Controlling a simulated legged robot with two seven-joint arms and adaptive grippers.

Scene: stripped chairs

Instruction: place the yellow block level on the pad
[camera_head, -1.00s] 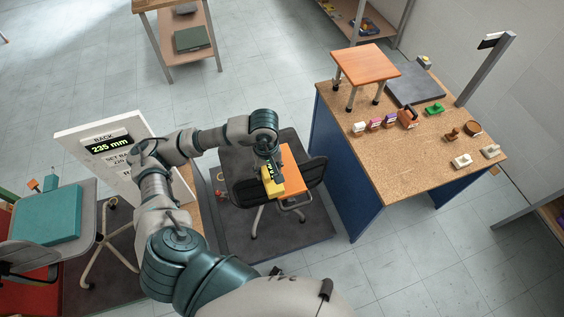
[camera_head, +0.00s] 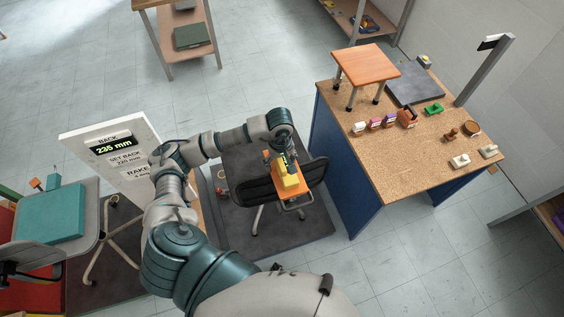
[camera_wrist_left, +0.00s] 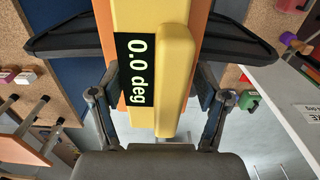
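The yellow block (camera_head: 287,180) hangs from my left gripper (camera_head: 285,152), over the orange pad of the chair in the middle of the head view. In the left wrist view the yellow block (camera_wrist_left: 178,80) sits between the two fingers, which close on its sides. Its dark display (camera_wrist_left: 137,70) reads 0.0 deg. The orange pad (camera_wrist_left: 105,35) shows along both sides of the block. I cannot tell whether the block touches the pad. My right gripper is not in view.
The chair's black backrest (camera_head: 252,190) stands close to the block. A cork-topped bench (camera_head: 400,165) with a small stool (camera_head: 365,65) and several small items stands right. A teal-seated chair (camera_head: 50,213) is at left.

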